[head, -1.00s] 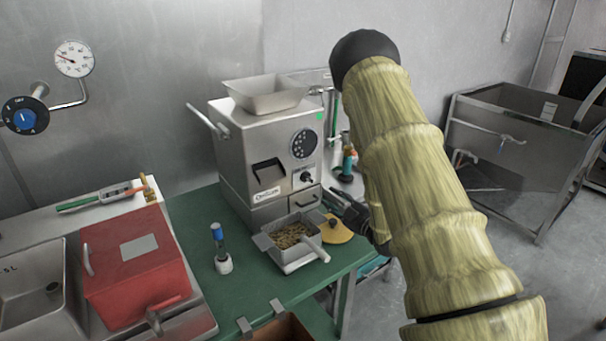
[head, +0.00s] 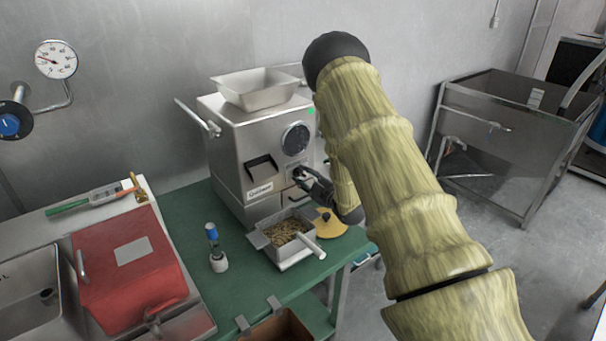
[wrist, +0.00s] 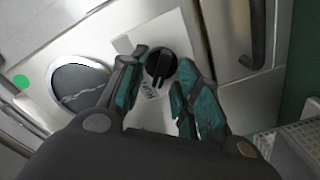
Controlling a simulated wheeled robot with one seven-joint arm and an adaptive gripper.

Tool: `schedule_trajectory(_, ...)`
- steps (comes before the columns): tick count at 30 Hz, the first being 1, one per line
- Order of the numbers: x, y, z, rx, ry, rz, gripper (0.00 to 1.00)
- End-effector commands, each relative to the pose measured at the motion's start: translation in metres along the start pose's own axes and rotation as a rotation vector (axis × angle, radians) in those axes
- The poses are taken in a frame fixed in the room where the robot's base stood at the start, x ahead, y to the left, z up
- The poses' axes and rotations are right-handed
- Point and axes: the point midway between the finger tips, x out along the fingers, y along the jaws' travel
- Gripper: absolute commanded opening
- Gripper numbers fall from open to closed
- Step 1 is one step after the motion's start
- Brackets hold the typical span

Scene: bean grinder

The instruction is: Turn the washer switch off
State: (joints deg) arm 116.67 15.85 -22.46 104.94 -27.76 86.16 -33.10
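The grinder (head: 231,146) is a steel box on the green table, with a hopper on top. A black rotary switch knob (wrist: 161,65) sits on a pale label plate on its front. In the wrist view the knob lies between and just beyond my gripper's fingertips (wrist: 158,70). The fingers are apart, one on each side of the knob; I cannot tell if either touches it. In the head view my gripper (head: 302,178) is at the grinder's front and partly hides the knob. The word on the label by the knob is not clearly readable.
A round dark gauge (wrist: 78,80) and a green dot (wrist: 22,82) are beside the switch. A drawer handle (wrist: 254,35) is on the other side. A metal tray of beans (head: 288,236) stands below. A red box (head: 130,262) and a small blue-topped bottle (head: 214,248) are left.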

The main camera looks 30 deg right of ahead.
Motion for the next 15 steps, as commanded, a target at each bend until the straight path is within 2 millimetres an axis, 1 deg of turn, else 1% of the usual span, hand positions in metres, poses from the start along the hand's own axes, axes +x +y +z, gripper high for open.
schedule_trajectory(1,0.0042,0.0000,-0.0010,0.000,0.002,-0.001,0.32)
schedule_trajectory(4,0.0083,-0.0006,-0.0009,0.001,0.002,-0.001,0.32)
schedule_trajectory(13,0.0098,-0.0008,-0.0005,0.001,0.001,-0.001,0.32)
schedule_trajectory(14,0.0098,-0.0007,-0.0005,0.001,0.001,0.000,0.28)
schedule_trajectory(15,0.0098,-0.0007,-0.0005,0.001,0.001,0.000,0.21)
